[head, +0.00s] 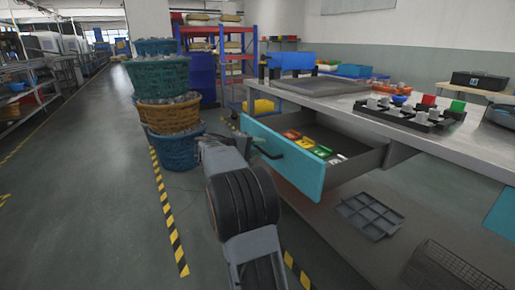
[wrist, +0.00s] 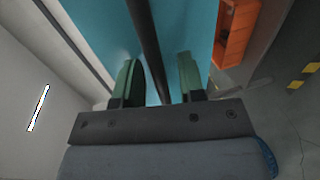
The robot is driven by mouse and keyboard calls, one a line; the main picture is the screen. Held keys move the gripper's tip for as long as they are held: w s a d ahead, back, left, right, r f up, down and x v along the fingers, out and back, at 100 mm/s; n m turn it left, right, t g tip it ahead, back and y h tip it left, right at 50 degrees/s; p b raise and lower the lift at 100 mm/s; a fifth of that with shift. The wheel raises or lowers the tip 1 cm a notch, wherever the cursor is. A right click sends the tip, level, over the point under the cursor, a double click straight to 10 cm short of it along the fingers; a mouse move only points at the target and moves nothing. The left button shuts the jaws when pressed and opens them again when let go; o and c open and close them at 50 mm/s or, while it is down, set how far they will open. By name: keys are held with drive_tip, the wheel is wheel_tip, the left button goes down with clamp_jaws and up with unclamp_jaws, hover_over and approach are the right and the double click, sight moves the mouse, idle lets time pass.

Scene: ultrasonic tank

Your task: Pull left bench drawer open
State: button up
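The left bench drawer (head: 313,178) stands pulled out from under the bench top, with its teal front towards my arm. Its inside shows coloured items. The drawer's dark bar handle (head: 268,153) is on the front. In the head view my gripper (head: 247,146) is at the handle, partly hidden by my own arm. In the wrist view the dark handle bar (wrist: 148,45) runs between the two green-padded fingers of my gripper (wrist: 160,78), before the teal drawer front (wrist: 93,22). A gap shows between the bar and the right finger, so the gripper looks open around the handle.
The grey bench top (head: 345,103) holds a tray and a dark rack of parts (head: 410,114). Stacked baskets (head: 168,115) stand on the floor left of my arm. A grey grid tray (head: 368,215) lies below the bench. The aisle at left is clear.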

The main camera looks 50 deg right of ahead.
drive_tip(key=shift+a, duration=0.1)
drive_tip(key=p+v, duration=0.4)
drive_tip(key=v, duration=0.9)
drive_tip(key=shift+a, duration=0.3)
drive_tip(key=shift+w, duration=0.15)
